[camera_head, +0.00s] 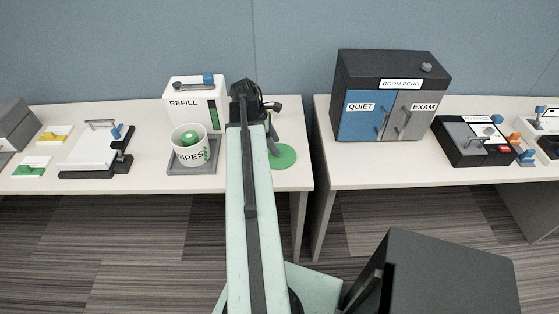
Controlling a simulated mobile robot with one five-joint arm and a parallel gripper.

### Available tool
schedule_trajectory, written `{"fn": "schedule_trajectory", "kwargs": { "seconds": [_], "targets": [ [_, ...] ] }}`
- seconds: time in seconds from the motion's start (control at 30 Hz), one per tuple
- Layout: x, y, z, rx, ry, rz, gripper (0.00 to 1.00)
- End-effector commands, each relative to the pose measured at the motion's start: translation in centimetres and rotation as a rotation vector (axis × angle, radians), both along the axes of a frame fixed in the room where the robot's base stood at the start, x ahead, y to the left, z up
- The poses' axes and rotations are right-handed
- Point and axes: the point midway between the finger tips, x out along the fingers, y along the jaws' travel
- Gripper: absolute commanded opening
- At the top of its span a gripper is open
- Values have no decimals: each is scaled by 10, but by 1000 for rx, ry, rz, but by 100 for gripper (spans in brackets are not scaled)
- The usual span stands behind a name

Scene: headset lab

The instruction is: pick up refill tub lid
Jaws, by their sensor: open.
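The white refill tub (183,112), marked REFILL, stands on the left table near the wall. Its lid (180,83) appears to be the flat top piece with a dark bar and a blue part on it, and it sits on the tub. My gripper (268,107) is dark, at the far end of my pale green arm, to the right of the tub and apart from the lid. It is open, and I see nothing held in it. My arm hides part of the table beside the tub.
A white WIPES cup (190,149) with a green item inside stands on a grey base (206,168) in front of the tub. A green disc (286,157) lies right of my arm. A ROOM ECHO cabinet (345,77) stands on the right table, across a gap.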

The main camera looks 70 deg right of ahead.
Motion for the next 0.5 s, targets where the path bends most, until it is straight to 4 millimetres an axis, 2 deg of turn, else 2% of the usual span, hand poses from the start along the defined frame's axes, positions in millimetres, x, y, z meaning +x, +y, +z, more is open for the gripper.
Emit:
{"fn": "schedule_trajectory", "kwargs": {
  "seconds": [0.03, 0.1, 0.37, 0.5],
  "targets": [
    [-4, -1, -18, 1, 0, -1, 51],
    [-8, -2, -27, 0, 0, -1, 51],
    [-10, -4, -25, 0, 0, 0, 51],
    [-10, -4, -24, 0, 0, -1, 12]
  ]
}}
